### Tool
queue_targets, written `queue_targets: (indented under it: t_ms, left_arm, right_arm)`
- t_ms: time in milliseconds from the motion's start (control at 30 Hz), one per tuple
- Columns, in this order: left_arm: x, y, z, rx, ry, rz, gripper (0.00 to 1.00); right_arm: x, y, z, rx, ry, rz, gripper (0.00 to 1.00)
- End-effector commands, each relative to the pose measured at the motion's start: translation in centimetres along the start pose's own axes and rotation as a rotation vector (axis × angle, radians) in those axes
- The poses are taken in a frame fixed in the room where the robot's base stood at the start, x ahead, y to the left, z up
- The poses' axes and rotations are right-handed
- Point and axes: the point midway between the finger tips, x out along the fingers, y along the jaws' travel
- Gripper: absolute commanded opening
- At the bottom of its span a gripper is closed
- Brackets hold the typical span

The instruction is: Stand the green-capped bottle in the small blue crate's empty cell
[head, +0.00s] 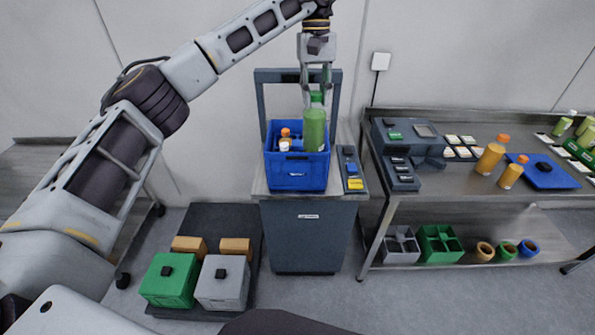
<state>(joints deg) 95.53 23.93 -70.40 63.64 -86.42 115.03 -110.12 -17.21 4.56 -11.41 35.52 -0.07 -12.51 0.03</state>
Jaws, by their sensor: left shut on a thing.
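The green-capped bottle (314,128) has a green body and stands upright in my left gripper (316,82), which is shut on its top from above. The bottle is at the right side of the small blue crate (299,178), and its lower part is hidden behind the crate's front wall. I cannot tell whether its base touches the crate floor. An orange-capped bottle (285,134) and a white-capped bottle (284,146) are in the left part of the crate. My right gripper is not in view.
The crate stands on a grey pedestal (309,236) inside a dark frame (260,95). A control panel (352,170) is to its right. A metal bench (455,183) holds orange bottles (490,156) and a blue tray (550,176).

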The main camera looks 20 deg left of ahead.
Motion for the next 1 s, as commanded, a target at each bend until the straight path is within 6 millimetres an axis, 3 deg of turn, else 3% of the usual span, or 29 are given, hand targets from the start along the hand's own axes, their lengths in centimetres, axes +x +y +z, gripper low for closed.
queue_targets:
  t_ms: [1000]
  left_arm:
    - [-0.2,-1.8,-0.2,-0.757,0.000,0.118,0.00]
  right_arm:
    - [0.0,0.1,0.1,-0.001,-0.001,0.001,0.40]
